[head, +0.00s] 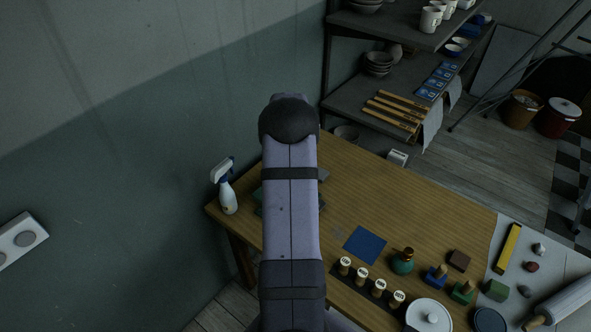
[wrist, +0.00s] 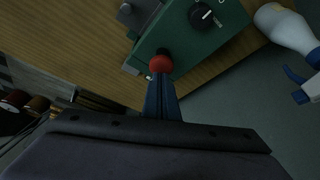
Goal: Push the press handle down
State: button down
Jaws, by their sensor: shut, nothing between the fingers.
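The green press (wrist: 198,38) stands on the wooden table in the wrist view, with a black dial on its face. Its handle ends in a red knob (wrist: 161,64), at the tips of my gripper (wrist: 161,78). My gripper is shut with nothing between its fingers. I cannot tell whether the fingertips touch the knob or are just apart from it. In the head view my arm covers most of the press (head: 322,207); only small dark green edges show, and the knob and my gripper are hidden.
A white spray bottle (head: 228,187) stands left of the press; it also shows in the wrist view (wrist: 287,28). The table (head: 390,195) is clear toward the back right.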

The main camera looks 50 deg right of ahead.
jog(key=shift+f+b, duration=1.05)
jog(key=shift+f, duration=0.55)
jog(key=shift+s+a+f+b, duration=0.25)
jog(key=shift+a+f+b, duration=0.05)
jog(key=shift+f+b, duration=0.25)
jog(key=shift+s+a+f+b, duration=0.2)
jog(key=shift+a+f+b, duration=0.05)
jog(key=shift+f+b, duration=0.25)
jog(key=shift+s+a+f+b, duration=0.15)
jog(key=shift+f+b, duration=0.2)
jog(key=shift+s+a+f+b, duration=0.1)
jog(key=shift+f+b, duration=0.25)
jog(key=shift+w+d+r+p, duration=0.2)
jog(key=shift+r+p, duration=0.45)
jog(key=shift+w+d+r+p, duration=0.15)
jog(key=shift+d+r+p, duration=0.1)
jog(key=shift+r+p, duration=0.4)
jog(key=shift+w+d+r+p, duration=0.2)
jog(key=shift+r+p, duration=0.4)
jog(key=shift+r, duration=0.05)
jog(key=shift+w+d+r+p, duration=0.1)
jog(key=shift+r+p, duration=0.6)
jog(key=shift+r, duration=0.45)
jog(key=shift+d+r+p, duration=0.1)
jog(key=shift+r+p, duration=0.55)
jog(key=shift+r, duration=0.5)
jog(key=shift+a, duration=0.1)
